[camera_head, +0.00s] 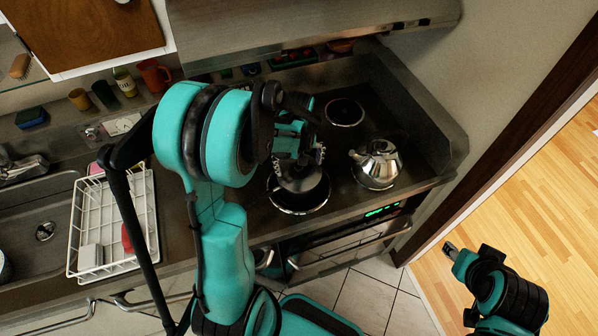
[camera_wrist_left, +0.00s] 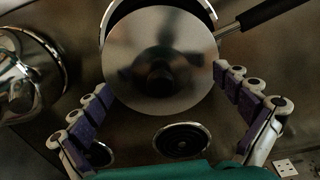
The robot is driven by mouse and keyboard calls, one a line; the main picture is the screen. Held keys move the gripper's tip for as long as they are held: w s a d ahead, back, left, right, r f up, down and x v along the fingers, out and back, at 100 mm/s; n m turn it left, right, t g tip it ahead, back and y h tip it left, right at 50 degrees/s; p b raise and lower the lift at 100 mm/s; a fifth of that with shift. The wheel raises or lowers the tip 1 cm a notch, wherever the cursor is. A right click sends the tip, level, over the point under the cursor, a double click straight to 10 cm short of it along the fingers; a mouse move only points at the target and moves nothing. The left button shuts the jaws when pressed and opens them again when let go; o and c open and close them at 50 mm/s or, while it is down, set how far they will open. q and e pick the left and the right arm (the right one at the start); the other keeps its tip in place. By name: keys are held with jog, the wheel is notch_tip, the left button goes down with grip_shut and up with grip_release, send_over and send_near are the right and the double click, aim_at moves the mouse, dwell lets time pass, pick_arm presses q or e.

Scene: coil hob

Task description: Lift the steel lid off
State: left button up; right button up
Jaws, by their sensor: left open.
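The steel lid (camera_wrist_left: 150,35) is a round, shiny disc with a dark knob (camera_wrist_left: 160,76) at its middle. It covers most of a dark pan (camera_wrist_left: 112,22), whose rim shows behind it in the left wrist view. In the head view the pan (camera_head: 298,207) is on the front left of the hob, partly hidden by my arm. My left gripper (camera_wrist_left: 164,80) is open, its fingers spread on either side of the lid; contact cannot be told. It also shows above the pan in the head view (camera_head: 299,156). My right gripper (camera_head: 451,250) is low at the right, away from the hob.
A steel kettle (camera_head: 377,166) stands right of the pan and shows in the left wrist view (camera_wrist_left: 20,75). The pan's black handle (camera_wrist_left: 272,12) points to the upper right there. A bare coil (camera_head: 344,112) lies at the back. A white dish rack (camera_head: 153,215) stands left.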

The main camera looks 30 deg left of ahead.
pick_arm(q)
jog(key=c, duration=1.4)
jog(key=shift+s+d+r, duration=0.1)
jog(key=shift+s+r, duration=0.05)
jog(key=shift+s, duration=0.05)
jog(key=c, duration=0.8)
jog(key=shift+s, duration=0.1)
grip_shut()
